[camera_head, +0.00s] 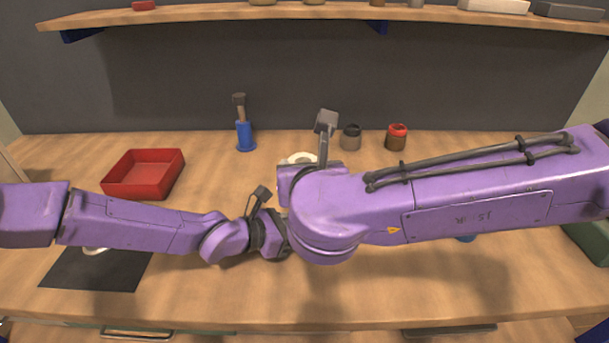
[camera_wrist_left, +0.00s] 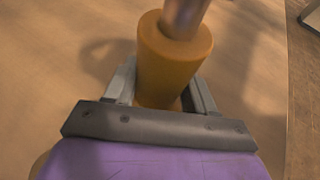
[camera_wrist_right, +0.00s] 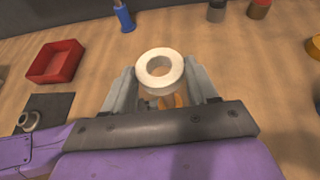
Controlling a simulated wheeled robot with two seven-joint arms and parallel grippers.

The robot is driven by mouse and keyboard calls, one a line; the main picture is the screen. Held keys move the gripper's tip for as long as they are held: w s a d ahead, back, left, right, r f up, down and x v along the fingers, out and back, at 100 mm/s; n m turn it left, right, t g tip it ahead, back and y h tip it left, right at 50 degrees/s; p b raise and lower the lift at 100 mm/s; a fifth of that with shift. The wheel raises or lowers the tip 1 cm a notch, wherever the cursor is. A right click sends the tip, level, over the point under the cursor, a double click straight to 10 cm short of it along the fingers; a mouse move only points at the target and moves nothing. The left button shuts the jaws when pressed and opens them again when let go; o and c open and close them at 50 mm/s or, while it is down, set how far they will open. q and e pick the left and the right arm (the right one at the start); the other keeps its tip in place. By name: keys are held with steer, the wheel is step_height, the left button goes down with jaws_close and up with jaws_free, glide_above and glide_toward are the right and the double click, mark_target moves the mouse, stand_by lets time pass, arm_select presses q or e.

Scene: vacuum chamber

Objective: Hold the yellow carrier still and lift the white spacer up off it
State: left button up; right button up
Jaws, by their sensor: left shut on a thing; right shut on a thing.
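The orange-yellow carrier (camera_wrist_left: 172,62) stands on the wooden table between the fingers of my left gripper (camera_wrist_left: 160,88), which is shut on it. A metallic rod-like part (camera_wrist_left: 186,14) rises from its top, cut off by the frame edge. The white ring-shaped spacer (camera_wrist_right: 160,72) is between the fingers of my right gripper (camera_wrist_right: 162,88), which is shut on it. A bit of orange (camera_wrist_right: 170,101) shows below the spacer; whether they touch cannot be told. In the head view, my right arm hides both grippers and the carrier; a white rim, apparently the spacer (camera_head: 299,158), shows behind it.
A red tray (camera_head: 143,174) is at the left. A blue-handled tool (camera_head: 244,134), a dark jar (camera_head: 350,137) and a red-topped jar (camera_head: 397,137) stand at the back. A black mat (camera_head: 95,272) lies front left. A shelf (camera_head: 230,12) spans above.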

arm_select(q)
steer(key=o, duration=1.2)
